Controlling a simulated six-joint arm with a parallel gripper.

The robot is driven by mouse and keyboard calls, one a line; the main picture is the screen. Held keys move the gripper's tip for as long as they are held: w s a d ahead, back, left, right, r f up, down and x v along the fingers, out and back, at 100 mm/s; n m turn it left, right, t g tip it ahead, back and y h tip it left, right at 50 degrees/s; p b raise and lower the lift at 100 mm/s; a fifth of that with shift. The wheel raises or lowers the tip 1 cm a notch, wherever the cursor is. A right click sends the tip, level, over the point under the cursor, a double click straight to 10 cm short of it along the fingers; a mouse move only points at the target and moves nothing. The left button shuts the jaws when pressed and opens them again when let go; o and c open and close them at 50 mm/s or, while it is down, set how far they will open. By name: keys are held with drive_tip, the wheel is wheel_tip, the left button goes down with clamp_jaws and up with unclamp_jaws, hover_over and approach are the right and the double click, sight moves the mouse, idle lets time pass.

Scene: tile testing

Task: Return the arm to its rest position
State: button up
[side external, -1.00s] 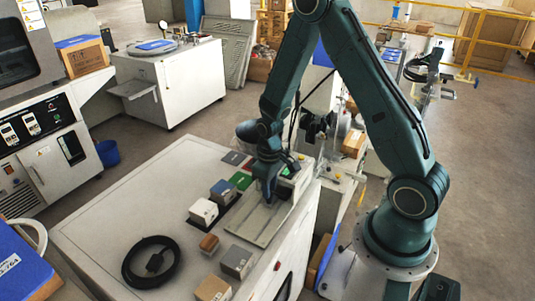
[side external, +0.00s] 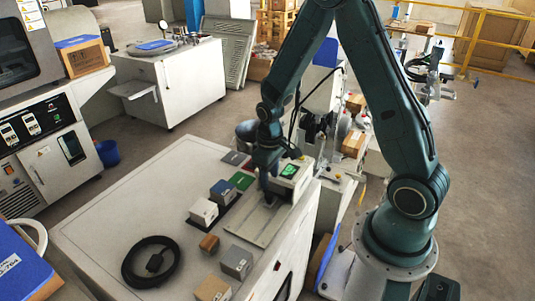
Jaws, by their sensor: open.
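My gripper (side external: 265,184) points down above the grey metal plate (side external: 251,229) at the right side of the white bench. It is small and dark in this view, so the gap between its fingers is hard to see. I see nothing held in it. A small dark thing (side external: 270,201) shows on the plate just below the fingers; I cannot tell what it is. My arm is bent over the bench from its base at the right.
A device with a lit green screen (side external: 290,171) stands right beside my gripper. Several tile blocks, one blue-topped (side external: 222,192) and one white (side external: 203,211), stand left of the plate. A black cable coil (side external: 151,262) lies on the bench (side external: 110,220). The bench's left part is clear.

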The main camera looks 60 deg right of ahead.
drive_tip(key=shift+a, duration=0.1)
drive_tip(key=shift+a+r, duration=0.15)
drive_tip(key=shift+r, duration=0.45)
drive_tip(key=s+a+r+t, duration=0.1)
drive_tip(key=s+a+r, duration=0.1)
drive_tip(key=r, duration=0.5)
drive_tip(key=s+a+r+t, duration=0.1)
drive_tip(key=s+a+r, duration=0.1)
drive_tip(key=r, duration=0.5)
drive_tip(key=s+a+r+t, duration=0.3)
drive_tip(key=s+a+r, duration=0.1)
drive_tip(key=s+r, duration=0.7)
drive_tip(key=shift+s+a+t, duration=0.15)
drive_tip(key=shift+s+t, duration=0.15)
drive_tip(key=shift+s, duration=0.75)
drive_tip(key=shift+o, duration=0.3)
drive_tip(key=shift+w+r, duration=0.15)
